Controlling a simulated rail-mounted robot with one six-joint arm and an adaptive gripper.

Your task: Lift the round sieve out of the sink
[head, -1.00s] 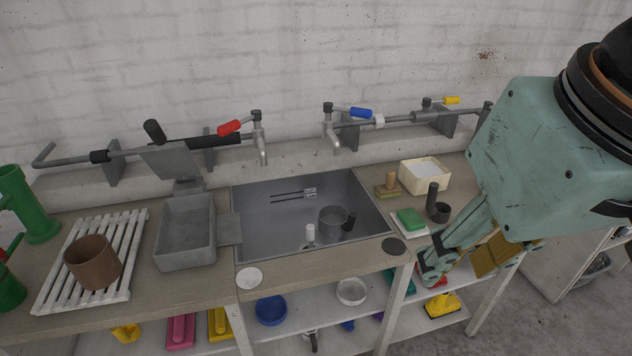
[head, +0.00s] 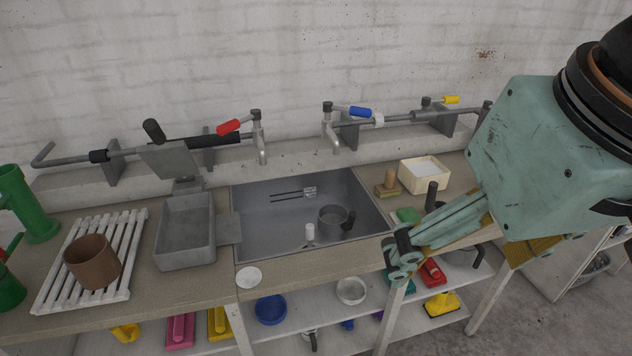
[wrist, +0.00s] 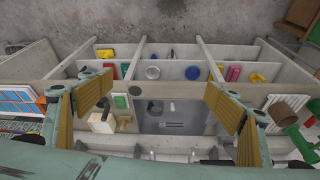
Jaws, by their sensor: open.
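The round grey sieve (head: 331,217) sits in the right part of the grey sink (head: 262,240), with a black handle or grip (head: 349,220) at its right side. It shows small and dim between my fingers in the wrist view (wrist: 155,106). My gripper (head: 403,256) is above the counter's front edge, right of the sink and apart from the sieve. In the wrist view its two yellow-padded fingers (wrist: 160,95) are spread wide and nothing is between the pads.
A white upright piece (head: 310,233) stands in the sink near the sieve. Two taps (head: 334,140) overhang the sink's back edge. A cream box (head: 424,174) and a green-topped block (head: 408,215) are on the right counter. A grey basin (head: 186,245) stands left.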

